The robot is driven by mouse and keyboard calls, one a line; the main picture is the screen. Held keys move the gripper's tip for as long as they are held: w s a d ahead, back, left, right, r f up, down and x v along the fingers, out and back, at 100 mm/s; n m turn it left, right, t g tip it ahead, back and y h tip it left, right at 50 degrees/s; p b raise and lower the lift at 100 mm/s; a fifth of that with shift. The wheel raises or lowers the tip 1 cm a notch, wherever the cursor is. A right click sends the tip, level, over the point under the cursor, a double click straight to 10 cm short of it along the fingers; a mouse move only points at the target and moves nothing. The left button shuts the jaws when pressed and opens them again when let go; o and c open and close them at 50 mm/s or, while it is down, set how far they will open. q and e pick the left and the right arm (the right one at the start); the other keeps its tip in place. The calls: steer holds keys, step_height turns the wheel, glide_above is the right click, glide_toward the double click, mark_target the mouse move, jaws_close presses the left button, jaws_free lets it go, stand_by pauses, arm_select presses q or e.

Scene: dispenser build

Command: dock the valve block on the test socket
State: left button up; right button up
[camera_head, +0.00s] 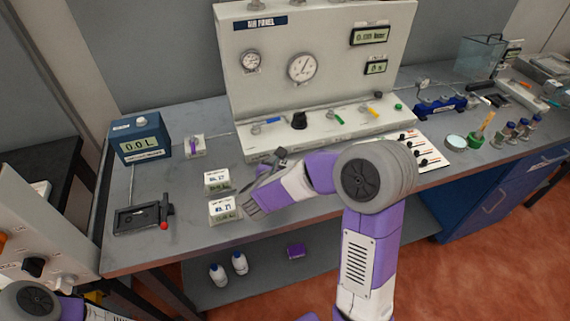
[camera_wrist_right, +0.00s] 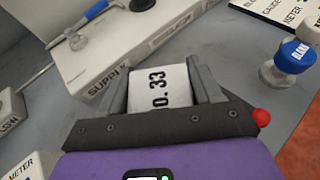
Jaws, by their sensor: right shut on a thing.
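My right gripper (camera_head: 266,172) hangs over the table in front of the air panel's left part. In the right wrist view its two grey fingers (camera_wrist_right: 162,88) are shut on a white-faced block (camera_wrist_right: 160,84) with a label ending "33". I take this for the valve block; most of it is hidden by the fingers and palm. A red ball (camera_wrist_right: 261,117) shows beside the palm. A black fixture (camera_head: 137,218) with a red-knobbed lever lies at the table's left front. I cannot tell for certain which thing is the test socket. My left gripper is not in view.
The air panel (camera_head: 318,60) stands at the back. A blue display box (camera_head: 140,137) and a small purple-topped piece (camera_head: 194,146) stand further left. Bottles (camera_head: 239,264) stand on the lower shelf.

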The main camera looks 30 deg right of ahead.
stand_by(0.3)
steer(key=shift+f+b, duration=0.55)
steer(key=shift+b, duration=0.2)
steer(key=o, duration=1.2)
steer(key=shift+o, duration=0.2)
steer(key=shift+f, duration=0.1)
steer(key=p+v, duration=0.2)
steer(key=v, duration=0.9)
